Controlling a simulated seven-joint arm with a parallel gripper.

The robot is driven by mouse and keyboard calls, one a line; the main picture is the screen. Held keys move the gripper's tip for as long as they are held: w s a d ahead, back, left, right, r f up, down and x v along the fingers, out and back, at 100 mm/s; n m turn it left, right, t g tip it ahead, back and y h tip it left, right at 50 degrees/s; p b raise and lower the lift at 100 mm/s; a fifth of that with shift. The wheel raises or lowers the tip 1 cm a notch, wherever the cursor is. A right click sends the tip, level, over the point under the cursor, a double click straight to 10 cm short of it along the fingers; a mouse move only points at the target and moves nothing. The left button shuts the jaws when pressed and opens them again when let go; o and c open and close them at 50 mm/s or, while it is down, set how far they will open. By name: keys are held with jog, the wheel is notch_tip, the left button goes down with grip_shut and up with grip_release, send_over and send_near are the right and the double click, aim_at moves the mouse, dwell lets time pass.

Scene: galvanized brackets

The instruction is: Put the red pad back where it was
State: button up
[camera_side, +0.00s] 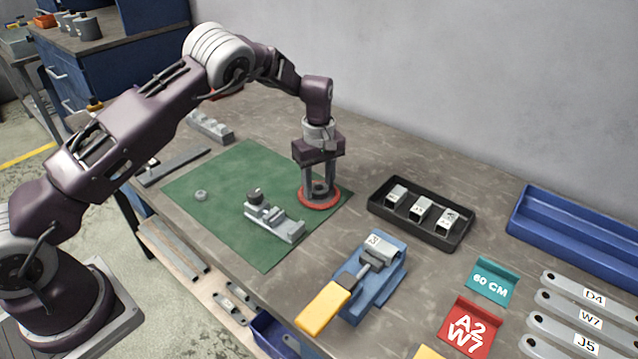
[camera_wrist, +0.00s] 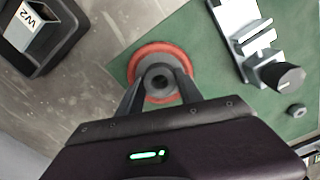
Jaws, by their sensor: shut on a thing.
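The red pad (camera_side: 319,203) is a round disc with a grey hub on top. It is at the right corner of the green mat (camera_side: 222,215), at or just above its surface; I cannot tell if it touches. My gripper (camera_side: 319,184) points straight down over it, with its fingers shut on the hub. In the wrist view the red pad (camera_wrist: 158,53) shows as a red ring around the grey hub, between the fingers of my gripper (camera_wrist: 160,82). The pad's underside is hidden.
A grey clamp fixture (camera_side: 273,221) with a dark knob and a small nut (camera_side: 201,195) are on the mat. A black tray (camera_side: 421,213) with labelled blocks is to the right. A blue vise-like fixture (camera_side: 374,275) with a yellow handle stands in front. Bare bench lies between.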

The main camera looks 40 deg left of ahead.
aim_at(319, 187)
jog(key=o, duration=1.3)
notch_tip(319, 187, up, 12)
jog(key=shift+r, duration=0.2)
jog(key=s+r+m+t+h, duration=0.1)
jog(key=s+r+m+t, duration=0.35)
jog(key=s+r, duration=1.35)
jog(key=s+f+m, duration=0.1)
jog(key=s+m, duration=0.2)
jog(key=s, duration=0.3)
jog(key=s+d+f+m, duration=0.1)
jog(key=s+m, duration=0.2)
jog(key=s, duration=0.4)
jog(key=s+d+f+m+t+y, duration=0.1)
jog(key=s+m, duration=0.2)
jog(key=s, duration=0.4)
jog(key=shift+f, duration=0.4)
jog(key=shift+w, duration=0.1)
